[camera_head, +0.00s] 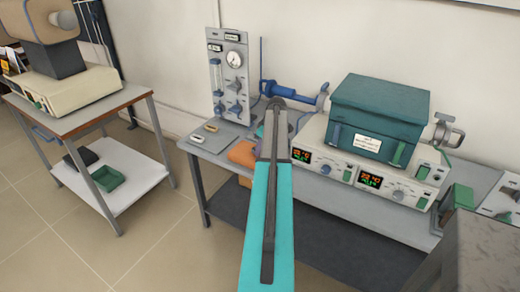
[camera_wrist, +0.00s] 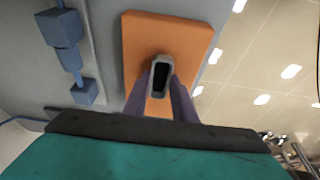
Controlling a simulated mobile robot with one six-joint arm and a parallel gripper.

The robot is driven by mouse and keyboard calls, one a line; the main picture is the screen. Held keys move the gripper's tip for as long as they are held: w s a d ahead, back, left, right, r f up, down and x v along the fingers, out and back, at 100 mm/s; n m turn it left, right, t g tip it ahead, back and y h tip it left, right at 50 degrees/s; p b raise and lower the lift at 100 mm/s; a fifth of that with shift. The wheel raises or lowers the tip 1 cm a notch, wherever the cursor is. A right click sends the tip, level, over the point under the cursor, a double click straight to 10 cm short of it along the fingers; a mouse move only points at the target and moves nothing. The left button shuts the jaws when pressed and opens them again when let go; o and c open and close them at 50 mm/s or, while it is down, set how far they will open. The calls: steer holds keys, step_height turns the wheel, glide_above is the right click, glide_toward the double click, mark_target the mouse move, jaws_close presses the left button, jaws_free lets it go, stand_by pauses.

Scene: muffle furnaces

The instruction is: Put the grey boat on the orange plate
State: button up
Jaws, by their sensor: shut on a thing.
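My gripper (camera_wrist: 161,95) is shut on the grey boat (camera_wrist: 161,62), a small pale-rimmed, dark-hollowed piece held between the two purple fingers. In the wrist view the boat appears in front of the orange plate (camera_wrist: 190,38); whether it touches the plate I cannot tell. In the head view the orange plate (camera_head: 242,153) shows at the left part of the bench, partly covered by my arm. My gripper (camera_head: 260,131) is mostly hidden there behind my arm, and the held boat does not show.
Two small boat-like pieces, one tan (camera_head: 211,128) and one pale (camera_head: 197,139), lie at the bench's left end. A gas panel (camera_head: 229,75) stands behind. A teal furnace (camera_head: 378,115) on white control units stands to the right. A side table (camera_head: 75,118) is at left.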

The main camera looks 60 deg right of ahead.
steer(key=shift+f, duration=0.3)
steer(key=shift+f, duration=0.15)
steer(key=o, duration=1)
steer(key=shift+r, duration=0.2)
steer(key=shift+b+v, duration=1.1)
steer(key=shift+v, duration=4.9)
steer(key=shift+f, duration=0.15)
